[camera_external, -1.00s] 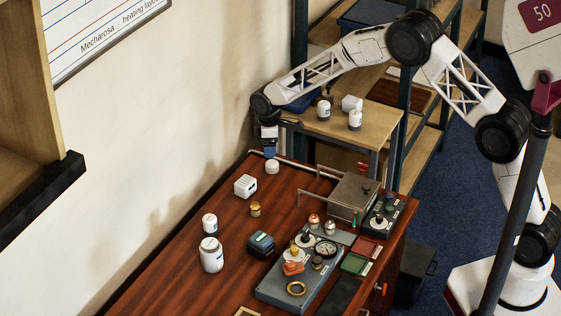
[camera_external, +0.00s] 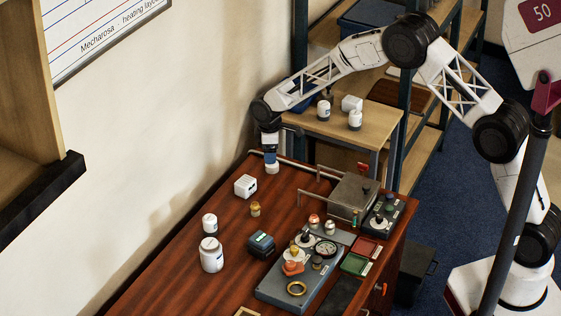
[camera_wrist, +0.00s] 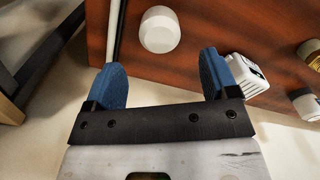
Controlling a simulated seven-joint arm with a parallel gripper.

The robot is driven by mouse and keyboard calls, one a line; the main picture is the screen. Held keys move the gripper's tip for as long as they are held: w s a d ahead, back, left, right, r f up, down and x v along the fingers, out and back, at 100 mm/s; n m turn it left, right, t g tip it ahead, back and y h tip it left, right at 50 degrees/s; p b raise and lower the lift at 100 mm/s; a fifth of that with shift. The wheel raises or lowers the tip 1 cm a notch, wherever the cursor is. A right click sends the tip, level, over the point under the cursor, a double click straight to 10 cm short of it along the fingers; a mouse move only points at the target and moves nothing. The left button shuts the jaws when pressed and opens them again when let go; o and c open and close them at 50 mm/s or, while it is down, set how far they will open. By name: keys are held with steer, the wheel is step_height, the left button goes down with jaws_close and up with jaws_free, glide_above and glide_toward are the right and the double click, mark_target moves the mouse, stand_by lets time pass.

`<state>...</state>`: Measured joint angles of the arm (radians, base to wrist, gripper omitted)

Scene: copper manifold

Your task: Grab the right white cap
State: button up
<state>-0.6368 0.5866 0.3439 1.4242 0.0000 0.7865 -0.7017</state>
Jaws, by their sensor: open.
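The right white cap (camera_external: 272,169) is a short white cylinder at the far end of the brown table, next to the wall side. It also shows in the wrist view (camera_wrist: 160,32), beyond and between the fingertips. My gripper (camera_external: 270,157) points down just over the cap, and its blue fingers hide part of the cap's top. In the wrist view my gripper (camera_wrist: 160,72) has its two blue fingers spread wide, with nothing between them. Whether the fingers touch the cap cannot be told.
A white box (camera_external: 245,186) stands close to the cap; it is beside the right finger in the wrist view (camera_wrist: 246,76). A brass piece (camera_external: 255,209), a small white container (camera_external: 210,223) and a larger white jar (camera_external: 211,255) stand nearer. A grey metal box (camera_external: 352,197) is to the right.

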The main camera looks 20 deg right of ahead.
steer(key=shift+s+d+f, duration=0.1)
steer(key=shift+f, duration=2.5)
steer(key=c, duration=1)
steer(key=shift+r, duration=0.1)
steer(key=shift+r, duration=4.95)
